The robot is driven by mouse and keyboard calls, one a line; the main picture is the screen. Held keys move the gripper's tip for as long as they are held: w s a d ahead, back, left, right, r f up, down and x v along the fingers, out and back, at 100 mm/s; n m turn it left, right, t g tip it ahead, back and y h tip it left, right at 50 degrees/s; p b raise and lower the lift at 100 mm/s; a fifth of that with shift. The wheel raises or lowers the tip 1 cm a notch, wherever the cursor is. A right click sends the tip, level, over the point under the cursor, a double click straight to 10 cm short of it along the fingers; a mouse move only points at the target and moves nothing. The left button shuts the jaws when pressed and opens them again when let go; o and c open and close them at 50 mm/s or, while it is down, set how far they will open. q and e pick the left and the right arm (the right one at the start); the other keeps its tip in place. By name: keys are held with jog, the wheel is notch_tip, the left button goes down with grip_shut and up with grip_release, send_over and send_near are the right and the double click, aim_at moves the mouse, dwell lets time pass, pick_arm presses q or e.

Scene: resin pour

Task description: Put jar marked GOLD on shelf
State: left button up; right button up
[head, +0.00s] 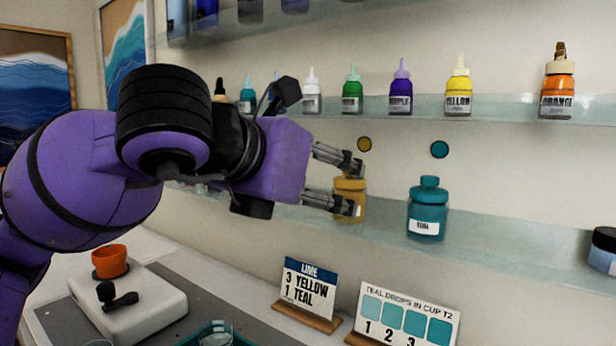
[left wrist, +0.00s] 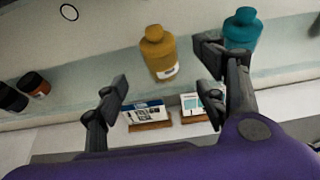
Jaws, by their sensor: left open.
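The gold-coloured jar (head: 349,186) stands upright on the lower glass shelf (head: 476,237), below a gold dot on the wall. In the head view my left gripper's fingers partly cover it. In the left wrist view the whole gold jar (left wrist: 158,50) shows, with a white label too small to read. My left gripper (head: 352,184) is open, with the jar beyond and between its spread fingers. In the left wrist view a clear gap shows between the jar and each finger of the gripper (left wrist: 164,86). My right gripper is out of view.
A teal jar (head: 427,212) stands right of the gold jar, near my gripper's right finger in the wrist view. Several dropper bottles line the upper shelf (head: 510,105). A LIME card (head: 308,288) and a teal-drops card (head: 407,318) stand below. A scale (head: 150,303) holds an orange cup.

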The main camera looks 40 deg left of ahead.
pick_arm(q)
jog(key=shift+v, duration=1.75)
jog(key=shift+f, duration=0.1)
